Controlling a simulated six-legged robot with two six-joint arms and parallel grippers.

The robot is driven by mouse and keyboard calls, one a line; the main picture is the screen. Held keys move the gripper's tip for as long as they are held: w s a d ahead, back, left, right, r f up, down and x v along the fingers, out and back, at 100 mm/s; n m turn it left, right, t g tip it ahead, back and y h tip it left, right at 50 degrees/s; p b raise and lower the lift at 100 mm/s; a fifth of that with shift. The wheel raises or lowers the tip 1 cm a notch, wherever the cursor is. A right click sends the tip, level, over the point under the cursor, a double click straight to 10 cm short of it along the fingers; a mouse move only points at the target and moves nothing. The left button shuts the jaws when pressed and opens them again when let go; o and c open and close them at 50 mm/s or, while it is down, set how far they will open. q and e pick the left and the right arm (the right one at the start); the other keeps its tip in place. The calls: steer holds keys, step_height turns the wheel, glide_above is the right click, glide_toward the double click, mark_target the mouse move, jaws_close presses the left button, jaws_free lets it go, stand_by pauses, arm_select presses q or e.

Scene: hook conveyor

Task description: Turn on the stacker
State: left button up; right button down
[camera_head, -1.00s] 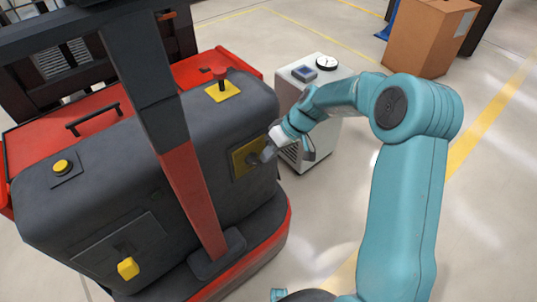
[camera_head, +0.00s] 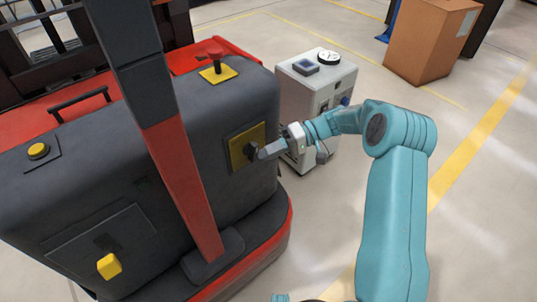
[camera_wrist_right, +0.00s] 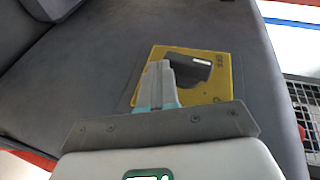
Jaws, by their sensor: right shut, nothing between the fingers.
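The stacker (camera_head: 85,195) is a dark grey machine with red trim, filling the left of the head view. On its right-hand face is a yellow plate (camera_head: 237,158) with a black rotary knob (camera_head: 251,152). In the right wrist view the plate (camera_wrist_right: 230,85) carries small dark lettering, and the knob (camera_wrist_right: 195,70) sticks out from it. My right gripper (camera_head: 262,153) is shut and empty, its fingertips at the knob. In the wrist view the closed fingers (camera_wrist_right: 160,66) overlap the knob's left side; I cannot tell whether they touch it.
A red mushroom button (camera_head: 216,54) on a yellow base and a yellow button (camera_head: 38,150) sit on the stacker's top. A slanted grey and red bar (camera_head: 180,185) stands in front. A white cabinet (camera_head: 318,85) is behind my right gripper. A cardboard box (camera_head: 430,40) stands farther back.

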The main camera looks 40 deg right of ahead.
arm_select(q)
steer(key=shift+a+f+b, duration=0.2)
steer(key=shift+f+b, duration=0.6)
steer(key=shift+f, duration=0.3)
arm_select(e)
steer(key=shift+a+f+y, duration=0.4)
steer(key=shift+a+f, duration=0.1)
steer(key=shift+f, duration=0.15)
steer(key=shift+a, duration=0.15)
arm_select(q)
steer(key=shift+f, duration=0.15)
